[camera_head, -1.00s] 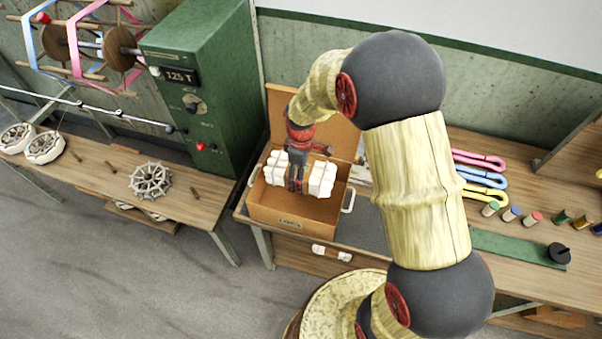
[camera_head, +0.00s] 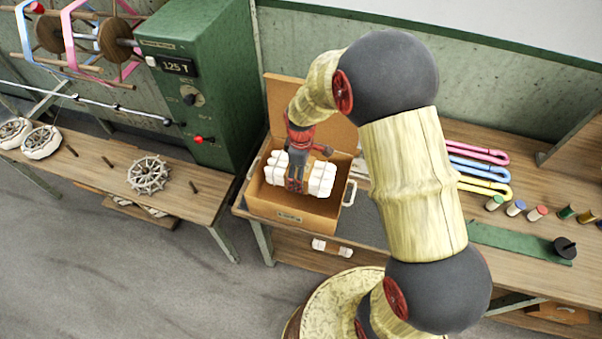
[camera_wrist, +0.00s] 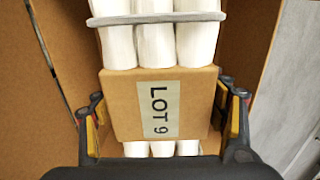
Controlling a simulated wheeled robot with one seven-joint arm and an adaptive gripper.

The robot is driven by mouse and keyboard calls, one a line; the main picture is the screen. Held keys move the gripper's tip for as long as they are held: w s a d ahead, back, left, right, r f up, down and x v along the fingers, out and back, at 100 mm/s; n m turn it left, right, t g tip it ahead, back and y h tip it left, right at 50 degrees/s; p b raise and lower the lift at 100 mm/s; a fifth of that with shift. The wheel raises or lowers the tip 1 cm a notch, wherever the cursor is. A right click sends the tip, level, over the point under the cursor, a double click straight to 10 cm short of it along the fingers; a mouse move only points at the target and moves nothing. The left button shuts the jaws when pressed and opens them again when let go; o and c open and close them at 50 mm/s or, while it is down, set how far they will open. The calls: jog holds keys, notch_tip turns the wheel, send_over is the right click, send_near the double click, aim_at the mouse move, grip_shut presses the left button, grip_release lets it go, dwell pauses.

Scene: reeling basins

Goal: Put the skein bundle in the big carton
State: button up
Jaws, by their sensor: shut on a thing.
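The skein bundle (camera_head: 322,179) is several white skeins held by a brown paper band. In the wrist view the band reads "LOT 9" (camera_wrist: 158,108). The big carton (camera_head: 280,211) is brown and open, its lid flap raised at the back, on the bench. My gripper (camera_head: 296,184) points down and is shut on the bundle, one finger at each side of the band. The bundle is at the carton's opening, between its walls. Carton walls show on both sides in the wrist view (camera_wrist: 248,50). I cannot tell whether the bundle touches the carton floor.
A green machine (camera_head: 200,90) stands left of the carton. To the right on the bench are pink, blue and yellow skeins (camera_head: 482,171), several small spools (camera_head: 515,208) and a green strip (camera_head: 505,243). A left table (camera_head: 110,185) holds reeling parts.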

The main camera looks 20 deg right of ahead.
jog(key=shift+f+b, duration=2.45)
jog(key=shift+f, duration=1.55)
jog(key=shift+f, duration=0.1)
jog(key=o, duration=2.1)
notch_tip(320, 180, up, 12)
jog(key=shift+f, duration=0.1)
jog(key=shift+m, duration=0.3)
